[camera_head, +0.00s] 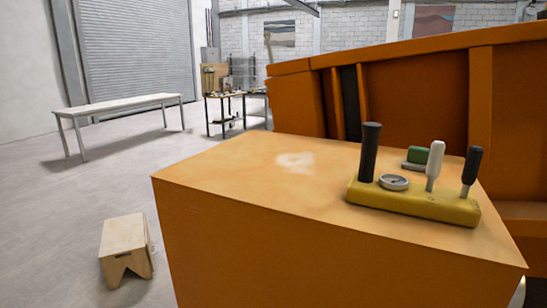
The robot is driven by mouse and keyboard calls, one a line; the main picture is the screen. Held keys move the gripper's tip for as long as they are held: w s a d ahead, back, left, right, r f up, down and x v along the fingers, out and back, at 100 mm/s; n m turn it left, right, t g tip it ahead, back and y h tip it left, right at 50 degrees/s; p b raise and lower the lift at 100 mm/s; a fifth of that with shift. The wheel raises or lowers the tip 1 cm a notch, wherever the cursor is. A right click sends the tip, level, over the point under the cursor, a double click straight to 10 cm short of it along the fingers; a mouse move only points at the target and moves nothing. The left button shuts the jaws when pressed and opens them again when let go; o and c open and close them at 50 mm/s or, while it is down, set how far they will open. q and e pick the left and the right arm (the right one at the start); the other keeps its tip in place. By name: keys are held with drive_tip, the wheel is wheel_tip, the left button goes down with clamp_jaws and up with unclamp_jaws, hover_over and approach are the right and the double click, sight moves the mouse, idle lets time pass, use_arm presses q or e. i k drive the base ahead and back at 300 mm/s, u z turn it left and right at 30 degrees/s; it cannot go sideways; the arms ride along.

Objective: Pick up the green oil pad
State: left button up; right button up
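A small green block, which looks like the oil pad (417,155), lies at the back right of the orange box top. It sits on a grey base behind the yellow control panel, and the white lever partly covers its right side. Nothing is holding it. Neither of my grippers is in view.
The yellow control panel (415,204) with black and white levers and a round dial (394,182) stands on the orange box (260,190). The orange sandbed wall (420,95) rises behind. The box top's left half is clear. A wooden stool (125,245) stands on the floor left.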

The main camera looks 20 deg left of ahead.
sight(416, 160)
drive_tip(key=k, duration=0.5)
drive_tip(key=u, duration=3.45)
drive_tip(key=k, duration=1.4)
drive_tip(key=z, duration=2.05)
